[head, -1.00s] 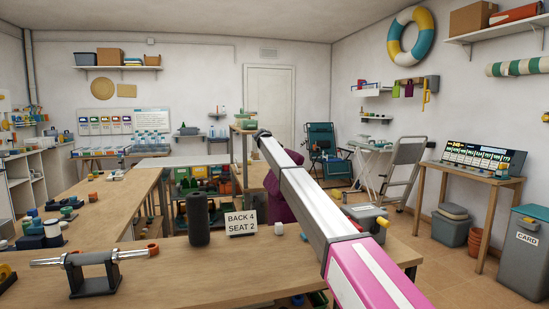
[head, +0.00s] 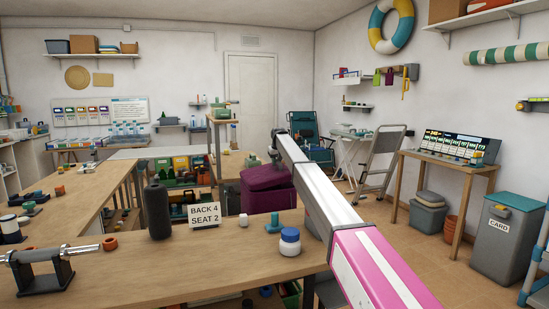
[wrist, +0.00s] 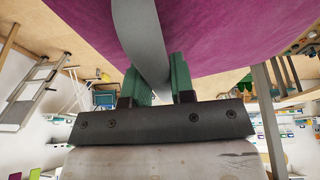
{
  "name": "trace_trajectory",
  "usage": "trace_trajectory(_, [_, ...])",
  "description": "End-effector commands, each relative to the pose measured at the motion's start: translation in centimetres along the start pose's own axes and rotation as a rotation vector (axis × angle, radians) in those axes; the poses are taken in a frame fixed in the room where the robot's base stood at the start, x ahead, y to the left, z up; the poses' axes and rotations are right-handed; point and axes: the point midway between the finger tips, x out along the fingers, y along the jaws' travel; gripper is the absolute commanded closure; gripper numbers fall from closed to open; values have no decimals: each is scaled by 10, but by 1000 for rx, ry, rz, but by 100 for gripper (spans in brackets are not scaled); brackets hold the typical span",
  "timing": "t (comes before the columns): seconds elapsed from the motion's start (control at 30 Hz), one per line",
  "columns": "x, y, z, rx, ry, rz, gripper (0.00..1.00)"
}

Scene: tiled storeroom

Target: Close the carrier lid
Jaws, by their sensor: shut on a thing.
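The purple carrier (head: 268,199) stands beyond the front worktable in the head view, partly hidden by the table and my arm. Its top looks nearly flat in that view; I cannot tell if the lid is fully down. My gripper (head: 275,157) is at the far end of my arm, above the carrier's back edge. In the wrist view, the green fingers of my gripper (wrist: 162,85) are shut on a grey strap-like strip (wrist: 142,35). The strip runs up across the purple surface of the carrier (wrist: 215,40). Where it joins the carrier is not clear.
The worktable (head: 180,262) holds a dark bottle (head: 157,209), a "BACK 4 SEAT 2" card (head: 204,215) and a blue-lidded white jar (head: 290,242) near my arm. Floor between is open.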

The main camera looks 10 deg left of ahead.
Motion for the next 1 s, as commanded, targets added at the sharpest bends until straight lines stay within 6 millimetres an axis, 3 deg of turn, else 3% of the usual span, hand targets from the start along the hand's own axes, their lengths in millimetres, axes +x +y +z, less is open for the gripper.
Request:
trace_trajectory(0.3, [30,13,10,-1,-1,5,100])
trace_trajectory(0.6, [35,16,12,-2,-1,6,100])
trace_trajectory(0.63, [35,16,12,-2,-1,6,67])
trace_trajectory(0.7, [35,16,12,-2,-1,6,52])
trace_trajectory(1.0, [34,15,12,-2,-1,4,52])
